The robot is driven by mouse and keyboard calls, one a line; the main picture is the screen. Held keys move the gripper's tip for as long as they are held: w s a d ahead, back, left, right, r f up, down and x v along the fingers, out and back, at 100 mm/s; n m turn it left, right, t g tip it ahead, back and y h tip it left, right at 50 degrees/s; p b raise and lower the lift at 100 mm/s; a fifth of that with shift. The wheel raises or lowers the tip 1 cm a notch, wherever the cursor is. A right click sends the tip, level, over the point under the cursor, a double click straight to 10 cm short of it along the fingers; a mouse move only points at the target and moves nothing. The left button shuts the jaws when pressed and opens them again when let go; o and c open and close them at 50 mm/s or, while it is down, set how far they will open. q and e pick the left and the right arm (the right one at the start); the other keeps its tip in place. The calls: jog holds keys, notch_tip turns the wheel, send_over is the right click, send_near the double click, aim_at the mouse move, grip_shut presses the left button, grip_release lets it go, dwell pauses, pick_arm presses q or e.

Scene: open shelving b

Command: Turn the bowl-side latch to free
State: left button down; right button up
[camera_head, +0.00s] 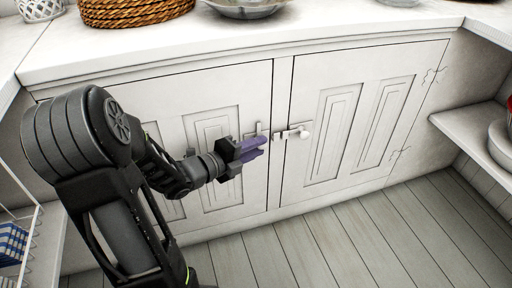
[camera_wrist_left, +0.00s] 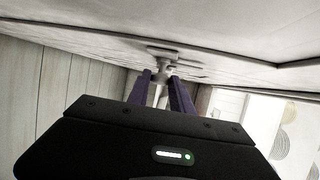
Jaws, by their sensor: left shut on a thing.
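My left gripper (camera_head: 262,147), with purple fingers, is at the left cabinet door, by the gap between the two doors. In the left wrist view its fingers (camera_wrist_left: 163,88) close around the knob of a pale latch (camera_wrist_left: 163,53) on the door face. In the head view, part of a small latch plate (camera_head: 258,130) shows just above the fingers; they hide the rest. Another latch with a round white knob (camera_head: 304,133) sits on the right door, apart from my gripper. A metal bowl (camera_head: 246,10) stands on the counter above. My right gripper is not in view.
The white cabinet doors (camera_head: 345,120) are closed under a counter (camera_head: 340,25) holding a wicker basket (camera_head: 135,10). An open shelf (camera_head: 465,125) with bowls (camera_head: 501,145) juts out at right. A wire rack (camera_head: 30,245) stands at left. The plank floor (camera_head: 350,240) is clear.

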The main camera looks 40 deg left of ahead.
pick_arm(q)
jog(key=c, duration=1.1)
grip_release()
jog(key=shift+c, duration=0.2)
jog(key=p+v, duration=0.2)
jog(key=v, duration=0.5)
jog(key=shift+s+p, duration=0.3)
jog(key=shift+s, duration=0.1)
